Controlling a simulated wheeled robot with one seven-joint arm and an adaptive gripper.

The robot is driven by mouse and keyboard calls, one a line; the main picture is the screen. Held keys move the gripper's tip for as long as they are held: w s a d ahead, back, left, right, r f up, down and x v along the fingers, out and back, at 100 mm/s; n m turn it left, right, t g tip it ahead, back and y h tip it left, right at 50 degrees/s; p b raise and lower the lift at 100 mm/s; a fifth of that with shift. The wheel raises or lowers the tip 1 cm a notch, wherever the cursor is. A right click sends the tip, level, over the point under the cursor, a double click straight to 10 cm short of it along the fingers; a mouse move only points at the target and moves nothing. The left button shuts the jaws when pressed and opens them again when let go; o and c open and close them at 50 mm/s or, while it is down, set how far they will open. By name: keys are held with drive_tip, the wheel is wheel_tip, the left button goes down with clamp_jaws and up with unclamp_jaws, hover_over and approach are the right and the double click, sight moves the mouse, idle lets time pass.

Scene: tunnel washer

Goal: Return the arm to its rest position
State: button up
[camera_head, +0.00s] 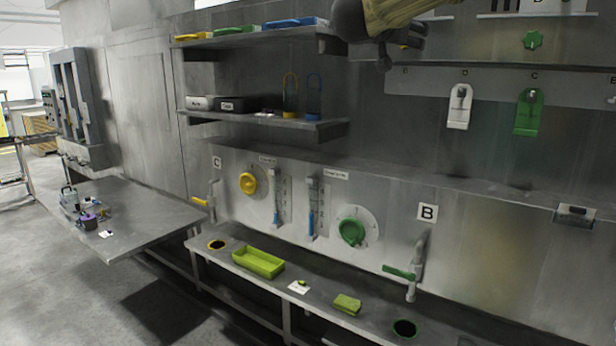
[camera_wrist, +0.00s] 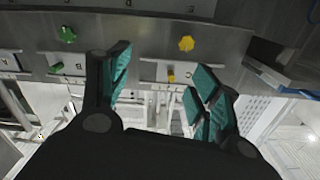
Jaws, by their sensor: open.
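My gripper (camera_wrist: 160,98) is open in the wrist view, its two teal-padded fingers spread apart with nothing between them. In the head view my arm comes in at the top edge, and the dark gripper (camera_head: 408,42) is raised in front of the wall, near the right end of the upper shelf (camera_head: 255,40). The fingertips are small and partly cut off there. The wrist view shows a green knob (camera_wrist: 67,35) and a yellow knob (camera_wrist: 186,43) beyond the fingers.
Below stand a narrow bench (camera_head: 335,313) with a lime tray (camera_head: 258,262) and green sponge (camera_head: 347,303). Valves with yellow (camera_head: 248,182) and green (camera_head: 352,231) wheels line the wall.

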drive_tip(key=w+f+n+y+b, duration=0.2)
drive_tip(key=w+f, duration=0.1)
drive_tip(key=f, duration=1.6)
drive_tip(key=w+f+n+y+b, duration=0.1)
drive_tip(key=w+f+n+b, duration=0.15)
drive_tip(key=f, duration=1.65)
drive_tip(key=s+f+n+g+y+b, duration=0.1)
drive_tip(key=s+f+g+y+b, duration=0.15)
drive_tip(key=f, duration=1.35)
drive_tip(key=s+f+n+g+y+b, duration=0.15)
drive_tip(key=s+f, duration=0.25)
drive_tip(key=f, duration=1.2)
drive_tip(key=s+d+f+n+g+y+b, duration=0.1)
drive_tip(key=s+f+g+b, duration=0.1)
drive_tip(key=s+f, duration=1.15)
drive_tip(key=s+f+n+g+y+b, duration=0.1)
drive_tip(key=s+f+g, duration=0.1)
drive_tip(key=s+f, duration=1.15)
drive_tip(key=s+f+g+b, duration=0.1)
drive_tip(key=s+f+g, duration=0.1)
drive_tip(key=s+f, duration=0.3)
drive_tip(key=s+d+f+g+y+b, duration=0.1)
drive_tip(key=s+f, duration=0.5)
drive_tip(key=s, duration=0.7)
drive_tip(key=s+f+g+b, duration=0.1)
drive_tip(key=s+f+g, duration=0.2)
drive_tip(key=s+f, duration=0.3)
drive_tip(key=s, duration=0.2)
drive_tip(key=shift+s+d+g+b, duration=0.3)
drive_tip(key=shift+s+g, duration=0.1)
